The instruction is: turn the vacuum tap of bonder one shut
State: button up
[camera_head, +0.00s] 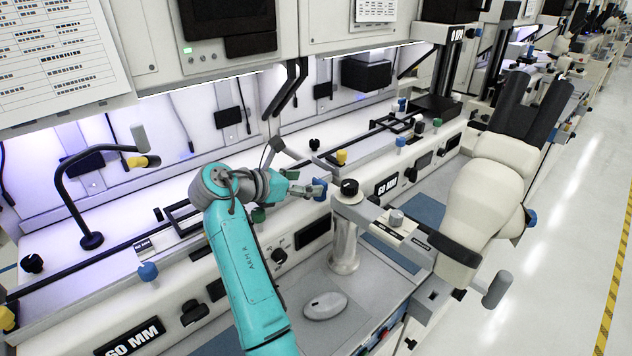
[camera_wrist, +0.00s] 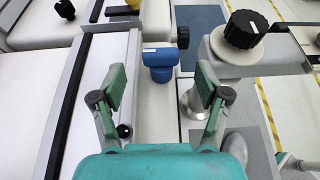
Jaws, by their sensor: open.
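A blue tap (camera_head: 319,189) sits on the front of the bonder bench, just off my gripper's fingertips. In the wrist view the blue tap (camera_wrist: 159,62) lies ahead, between the lines of the two fingers and beyond their tips, with a white mark on its top. My gripper (camera_head: 302,189) is open and empty; in the wrist view its green-padded fingers (camera_wrist: 161,88) stand wide apart with a gap to the tap. I cannot read a label marking bonder one or vacuum on this tap.
A black knob on a pale arm (camera_head: 349,187) stands close right of the tap. A green knob (camera_head: 258,214) is below my gripper. Other blue knobs (camera_head: 148,271) and a yellow knob (camera_head: 341,156) line the benches. A beige chair (camera_head: 486,195) stands right; the aisle beyond is clear.

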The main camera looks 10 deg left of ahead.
aim_at(316, 181)
jog(key=shift+x, duration=2.15)
jog(key=c, duration=1.2)
jog(key=shift+o, duration=0.2)
jog(key=shift+m+g+h, duration=0.4)
jog(key=shift+m+g, duration=0.1)
jog(key=shift+w+a+m+g+h, duration=0.15)
jog(key=shift+m+g+h, duration=0.75)
jog(key=shift+m+g, duration=0.25)
jog(key=shift+m, duration=0.25)
jog(key=shift+o, duration=0.2)
jog(key=shift+w+a+m+g+h, duration=0.2)
jog(key=shift+m+g+h, duration=0.3)
jog(key=shift+m+g, duration=0.3)
jog(key=shift+s+d+m+g, duration=0.15)
jog(key=shift+m+g, duration=0.15)
jog(key=shift+g, duration=0.15)
jog(key=shift+c, duration=0.2)
